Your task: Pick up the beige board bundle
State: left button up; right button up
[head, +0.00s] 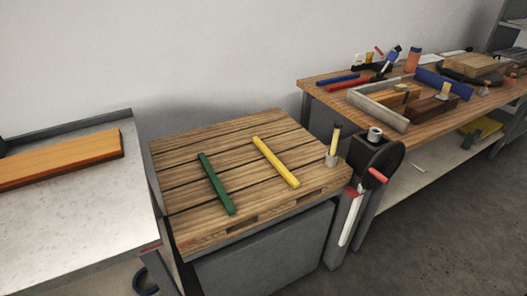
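A light tan stack of boards (474,64), which looks like the beige board bundle, lies in the head view on the far part of the right workbench, at the upper right. It rests on or just behind a darker flat piece, and its details are too small to tell. Neither of my grippers is in view, so nothing shows of what they hold.
A slatted wooden pallet (205,142) carries a green bar (216,184) and a yellow bar (275,161). An orange-brown plank (62,161) lies on the grey left table (75,225). A crank wheel (376,160) stands beside the cluttered right workbench (330,97). Grey floor is open at lower right.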

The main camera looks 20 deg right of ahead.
aim_at(393, 97)
jog(key=z, duration=1.7)
